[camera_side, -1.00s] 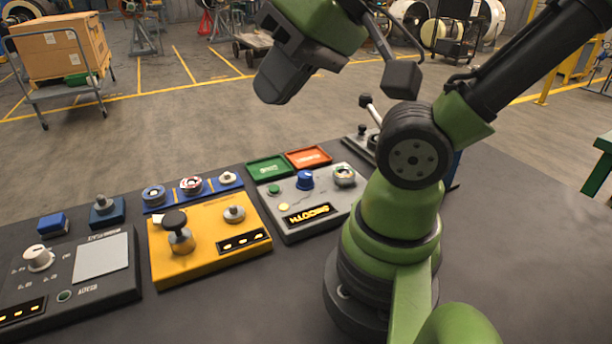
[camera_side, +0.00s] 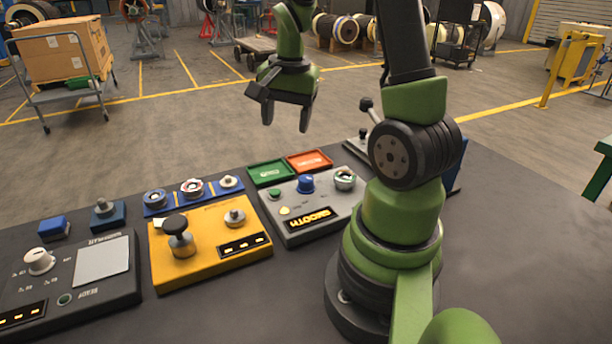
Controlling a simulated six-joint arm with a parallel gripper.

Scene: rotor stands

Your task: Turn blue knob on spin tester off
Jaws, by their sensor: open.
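The spin tester is a grey box (camera_side: 325,207) on the dark table, with a lit display (camera_side: 307,218) that appears to read SMOOTH. Its blue knob (camera_side: 306,184) stands on its top near the back edge, with a pale pointer mark too small to read. A round metal part (camera_side: 345,179) sits on the tester to the right of the knob. My gripper (camera_side: 286,124) points down with its two fingers apart and nothing between them. In the picture it is above and slightly left of the knob, not touching it.
A green tray (camera_side: 252,176) and an orange tray (camera_side: 325,155) lie behind the tester. A yellow unit (camera_side: 200,268) with a black knob stands left, then a dark grey unit (camera_side: 110,290). A blue strip with several round parts lies behind the yellow unit.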

